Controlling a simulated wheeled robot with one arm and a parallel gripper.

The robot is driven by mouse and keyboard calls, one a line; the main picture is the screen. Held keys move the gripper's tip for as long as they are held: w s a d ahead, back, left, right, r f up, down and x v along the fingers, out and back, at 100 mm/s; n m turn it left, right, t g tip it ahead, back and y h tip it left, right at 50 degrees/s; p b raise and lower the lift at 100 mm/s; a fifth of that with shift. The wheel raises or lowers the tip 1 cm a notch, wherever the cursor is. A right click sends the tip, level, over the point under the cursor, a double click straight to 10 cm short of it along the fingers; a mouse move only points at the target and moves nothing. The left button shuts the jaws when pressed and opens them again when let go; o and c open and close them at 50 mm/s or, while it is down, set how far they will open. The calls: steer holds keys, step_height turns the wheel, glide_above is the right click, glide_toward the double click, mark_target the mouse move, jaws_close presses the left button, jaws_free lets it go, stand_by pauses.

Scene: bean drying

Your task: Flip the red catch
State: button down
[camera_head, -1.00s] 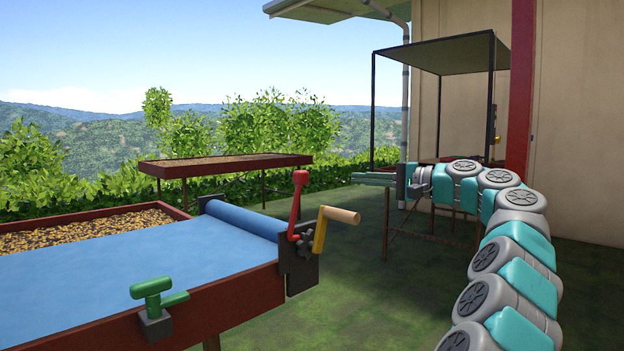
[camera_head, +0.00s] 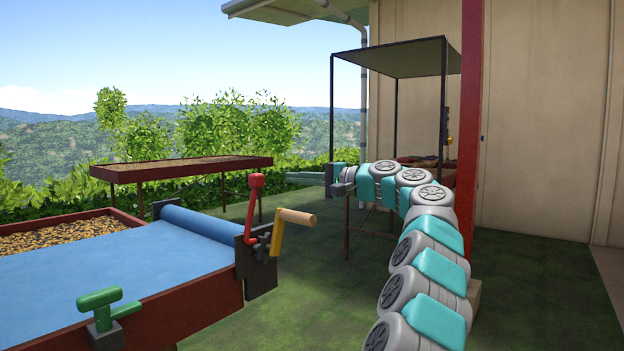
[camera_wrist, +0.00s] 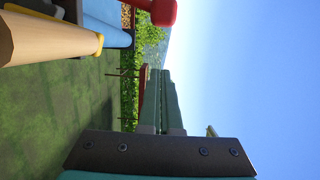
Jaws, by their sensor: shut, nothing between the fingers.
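The red catch (camera_head: 253,208) is an upright red lever with a rounded knob. It is mounted on a dark bracket (camera_head: 259,268) at the near right corner of the drying bed, beside a yellow crank with a wooden handle (camera_head: 296,217). My gripper (camera_head: 288,177) is shut and empty, to the right of the catch and apart from it in the head view. In the wrist view my shut fingers (camera_wrist: 162,75) point up the picture. The catch's red knob (camera_wrist: 163,11) shows at the top there, and the wooden handle (camera_wrist: 45,40) at the upper left.
A blue cover (camera_head: 110,285) lies over the bed of beans, with its roll (camera_head: 205,222) near the catch. A green handle (camera_head: 103,306) is on the bed's front edge. A second bean bed (camera_head: 180,171) stands behind. A canopied frame (camera_head: 333,110) and wall stand right.

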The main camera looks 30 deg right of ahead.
mark_target(265, 176)
steer(key=shift+w+a, duration=0.25)
steer(key=shift+a, duration=1.1)
steer(key=shift+w+a, duration=0.25)
steer(key=shift+a, duration=1.05)
steer(key=shift+a, duration=0.1)
steer(key=shift+s+a+r+n+b, duration=0.2)
steer(key=shift+a+n+b, duration=0.2)
steer(key=shift+a+b, duration=0.1)
steer(key=shift+s+a+r+n+b, duration=0.15)
steer(key=shift+a+r+n+b, duration=0.05)
steer(key=shift+a+n+b, duration=0.2)
steer(key=s+a+n+g+h+b, duration=0.1)
steer(key=s+a+n+h+b, duration=0.1)
steer(key=a+n+b, duration=0.4)
steer(key=shift+s+a+r+b, duration=0.35)
steer(key=shift+s+a, duration=0.3)
steer(key=shift+a, duration=0.95)
